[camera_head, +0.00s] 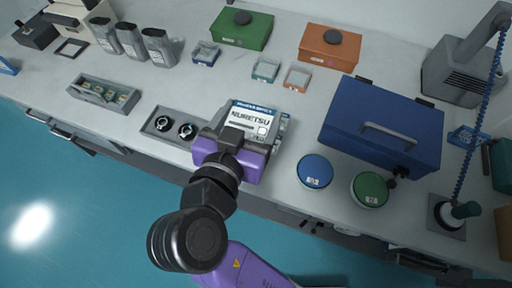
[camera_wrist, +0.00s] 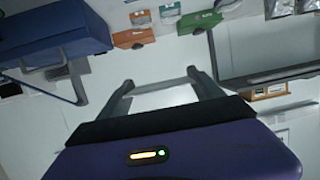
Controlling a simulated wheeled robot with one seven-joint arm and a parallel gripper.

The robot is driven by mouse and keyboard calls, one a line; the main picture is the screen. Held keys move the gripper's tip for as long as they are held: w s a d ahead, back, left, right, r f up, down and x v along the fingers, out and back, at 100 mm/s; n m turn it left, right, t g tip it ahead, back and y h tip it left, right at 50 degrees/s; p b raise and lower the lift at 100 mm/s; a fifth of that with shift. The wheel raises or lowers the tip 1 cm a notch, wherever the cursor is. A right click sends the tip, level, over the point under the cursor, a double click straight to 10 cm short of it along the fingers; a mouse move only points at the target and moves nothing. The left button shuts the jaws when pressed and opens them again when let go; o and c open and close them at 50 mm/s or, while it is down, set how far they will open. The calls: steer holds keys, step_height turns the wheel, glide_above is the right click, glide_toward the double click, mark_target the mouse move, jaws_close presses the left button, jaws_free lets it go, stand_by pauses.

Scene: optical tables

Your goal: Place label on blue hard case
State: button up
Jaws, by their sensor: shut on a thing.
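The blue hard case (camera_head: 385,112) stands shut on the table at the right, its handle facing the front. It also shows at the upper left of the wrist view (camera_wrist: 55,32). My gripper (camera_head: 247,116) is left of the case, over the front part of the table. It is shut on the label (camera_head: 247,124), a flat white card with a blue band and dark print. In the wrist view the label (camera_wrist: 165,98) spans the gap between the two fingers (camera_wrist: 160,80). The label is apart from the case.
Blue (camera_head: 315,170) and green (camera_head: 369,189) round lids are in front of the case. Green (camera_head: 242,28) and orange (camera_head: 328,47) boxes stand at the back. A tray with two dark round parts (camera_head: 171,128) is left of my gripper. A grey stand (camera_head: 465,65) is at right.

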steer(key=shift+s+d+f, duration=0.25)
steer(key=shift+d+f, duration=0.1)
steer(key=shift+d, duration=0.15)
steer(key=shift+f, duration=0.15)
step_height(320, 180, down, 16)
steer(key=shift+r+p, duration=0.15)
steer(key=shift+p, duration=0.55)
steer(key=shift+f, duration=1.85)
steer(key=shift+f+b, duration=0.2)
steer(key=shift+b, duration=0.1)
steer(key=o, duration=1.3)
steer(key=shift+r+p, duration=0.2)
steer(key=shift+p, duration=0.3)
